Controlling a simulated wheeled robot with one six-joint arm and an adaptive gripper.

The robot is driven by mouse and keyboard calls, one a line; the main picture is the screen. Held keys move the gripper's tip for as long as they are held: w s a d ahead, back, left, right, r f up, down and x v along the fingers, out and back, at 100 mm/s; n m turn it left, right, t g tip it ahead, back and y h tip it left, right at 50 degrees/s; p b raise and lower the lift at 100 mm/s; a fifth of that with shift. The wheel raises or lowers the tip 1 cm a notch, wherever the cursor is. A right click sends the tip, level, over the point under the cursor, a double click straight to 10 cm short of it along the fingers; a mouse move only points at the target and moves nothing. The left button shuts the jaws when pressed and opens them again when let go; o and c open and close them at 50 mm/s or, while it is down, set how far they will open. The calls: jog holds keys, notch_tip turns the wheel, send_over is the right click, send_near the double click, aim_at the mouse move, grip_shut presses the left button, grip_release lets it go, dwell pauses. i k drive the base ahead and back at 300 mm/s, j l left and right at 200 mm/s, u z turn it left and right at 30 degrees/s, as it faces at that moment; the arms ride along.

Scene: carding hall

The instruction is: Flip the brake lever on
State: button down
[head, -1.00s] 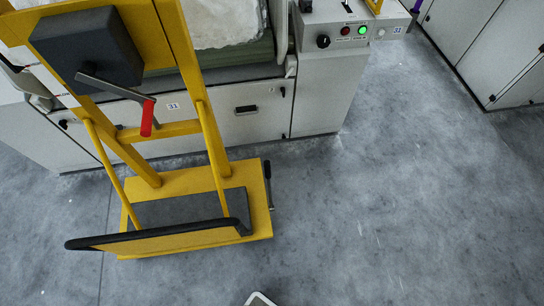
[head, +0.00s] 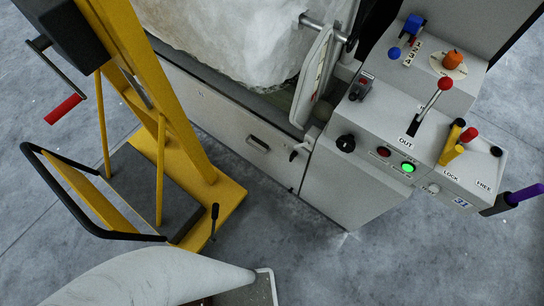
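No label reading "brake" is legible. A small lever with a black grip (head: 215,212) stands at the right edge of the yellow hoist trolley's base (head: 222,197); whether it is on or off cannot be told. On the machine's control panel (head: 370,185), a red-knobbed lever (head: 434,99) rises from a slot near the word OUT. A purple handle (head: 524,194) sticks out at the panel's right end. My gripper is not in view.
The trolley, with a red-handled crank (head: 63,109) and a black push bar (head: 85,232), stands in front of the machine, which holds a large white fibre roll (head: 235,35). A green lamp (head: 408,167) is lit. Clear floor (head: 400,265) lies at the lower right.

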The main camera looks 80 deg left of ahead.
aim_at(215, 206)
jog(key=i, duration=1.7)
jog(key=u, duration=3.35)
